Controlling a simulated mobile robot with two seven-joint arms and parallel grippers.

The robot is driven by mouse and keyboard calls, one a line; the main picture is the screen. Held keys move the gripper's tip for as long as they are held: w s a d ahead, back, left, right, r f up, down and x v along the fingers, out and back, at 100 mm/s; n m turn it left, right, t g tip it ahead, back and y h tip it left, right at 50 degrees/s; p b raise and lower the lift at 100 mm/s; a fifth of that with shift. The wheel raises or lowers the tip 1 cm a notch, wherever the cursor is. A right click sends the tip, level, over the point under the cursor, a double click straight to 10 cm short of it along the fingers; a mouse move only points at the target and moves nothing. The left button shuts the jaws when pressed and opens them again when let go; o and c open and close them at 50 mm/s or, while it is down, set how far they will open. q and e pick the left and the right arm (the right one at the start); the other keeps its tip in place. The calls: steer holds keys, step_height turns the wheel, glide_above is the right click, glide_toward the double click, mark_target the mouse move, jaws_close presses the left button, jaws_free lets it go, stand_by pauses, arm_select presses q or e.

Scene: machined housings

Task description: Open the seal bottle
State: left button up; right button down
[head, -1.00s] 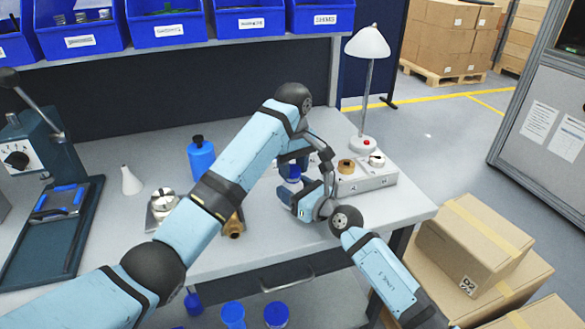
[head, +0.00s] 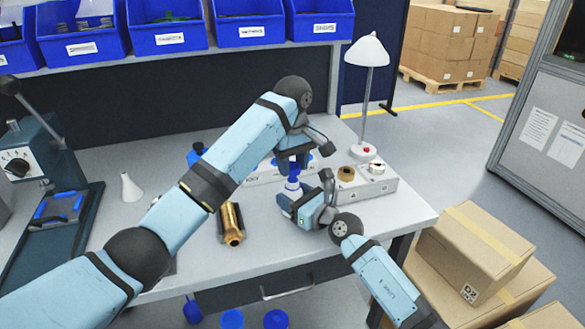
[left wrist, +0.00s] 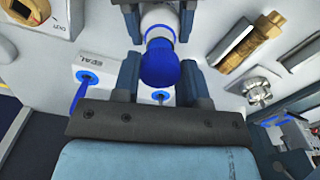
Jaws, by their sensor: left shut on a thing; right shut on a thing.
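The seal bottle (left wrist: 158,20) is white with a blue ring and has a blue cap (left wrist: 160,65). It stands upright near the table's right side, and its white body also shows in the head view (head: 292,184). My left gripper (left wrist: 160,78) is shut on the blue cap from above; its fingers lie on both sides of it. My right gripper (head: 302,206) is shut on the bottle's body, lower down. I cannot tell whether the cap is apart from the neck. The bottle is partly hidden by both grippers.
A brass fitting (head: 231,225) lies to the left. A grey box (head: 370,187) and a lamp (head: 367,50) stand to the right. A small white bottle (head: 131,187) and a press are farther left.

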mark_target(292, 165)
arm_select(q)
steer(key=shift+r, duration=1.35)
arm_select(e)
steer(key=shift+c, duration=1.3)
jaws_free()
steer(key=shift+d, duration=0.1)
arm_select(q)
steer(key=shift+r+p, duration=0.7)
arm_select(e)
steer(key=v, duration=1.2)
